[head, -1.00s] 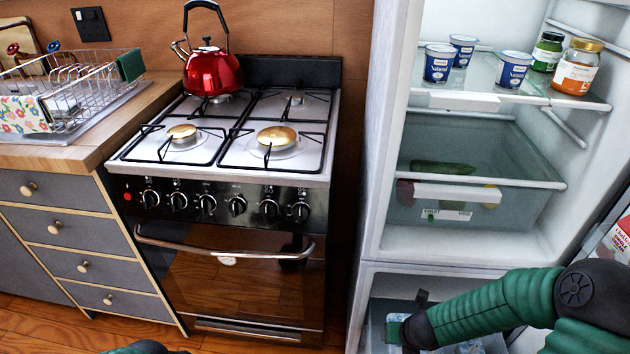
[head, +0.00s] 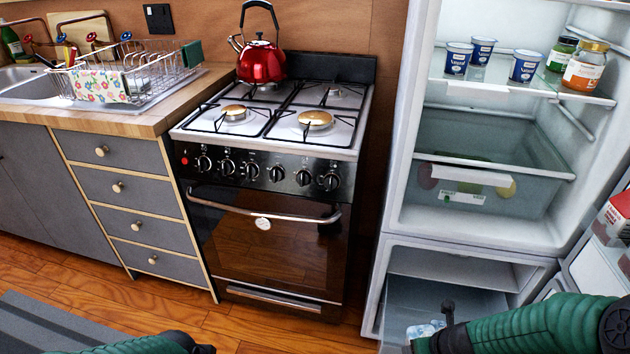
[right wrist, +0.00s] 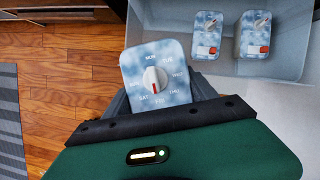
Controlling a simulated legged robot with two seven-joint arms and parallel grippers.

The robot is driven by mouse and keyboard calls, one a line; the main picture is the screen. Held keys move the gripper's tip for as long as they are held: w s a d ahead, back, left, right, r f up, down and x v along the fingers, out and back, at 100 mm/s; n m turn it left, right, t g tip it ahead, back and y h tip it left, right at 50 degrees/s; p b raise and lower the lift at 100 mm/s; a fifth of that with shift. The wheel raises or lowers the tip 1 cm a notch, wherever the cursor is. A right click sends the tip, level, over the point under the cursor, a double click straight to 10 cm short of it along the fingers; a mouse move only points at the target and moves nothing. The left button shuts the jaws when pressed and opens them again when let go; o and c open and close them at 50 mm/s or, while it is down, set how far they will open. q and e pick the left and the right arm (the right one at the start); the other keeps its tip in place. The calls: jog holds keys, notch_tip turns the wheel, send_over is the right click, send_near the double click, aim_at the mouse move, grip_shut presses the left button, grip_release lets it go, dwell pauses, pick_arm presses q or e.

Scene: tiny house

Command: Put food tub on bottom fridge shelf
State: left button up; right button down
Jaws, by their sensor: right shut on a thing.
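My right gripper (right wrist: 163,104) is shut on a food tub (right wrist: 157,62), which has a cloudy blue-white lid and a white weekday dial. In the right wrist view it is beside a pale drawer holding two similar tubs (right wrist: 207,35) (right wrist: 254,35). In the head view my right arm reaches to the open lower compartment (head: 445,262); the jaws are mostly hidden, and a small blue-white tub (head: 425,328) shows beside the wrist. The open fridge's upper part has a glass shelf (head: 480,92) and a lower shelf (head: 540,172) over a clear drawer. Only part of my left arm shows.
Yoghurt pots (head: 459,59) and jars (head: 584,68) stand on the upper glass shelf. The clear drawer (head: 430,140) holds produce. The open fridge door (head: 600,265) is on the right. A stove (head: 270,190) stands left of the fridge. Wood floor (head: 60,270) is free in front.

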jog(key=shift+w+a+r+n+y, duration=0.1)
jog(key=shift+a+r+n+y, duration=0.05)
jog(key=shift+r+n, duration=0.3)
jog(key=shift+a+r+n+y, duration=0.15)
jog(key=shift+r+n, duration=0.2)
jog(key=shift+n, duration=0.2)
jog(key=shift+a+r+n, duration=0.1)
jog(key=shift+r+n, duration=0.2)
jog(key=shift+n, duration=0.3)
jog(key=w+a+r+n+g, duration=0.1)
jog(key=a+r+n+g, duration=0.2)
jog(key=r+n, duration=0.5)
jog(key=w+a+r+n+g, duration=0.1)
jog(key=a+r+n+g, duration=0.2)
jog(key=n, duration=1.7)
notch_tip(320, 180, up, 6)
jog(key=g, duration=0.2)
jog(key=shift+w+a+n+g, duration=0.15)
jog(key=shift+w+n+g, duration=0.15)
jog(key=shift+w+g, duration=0.1)
jog(key=shift+f, duration=0.1)
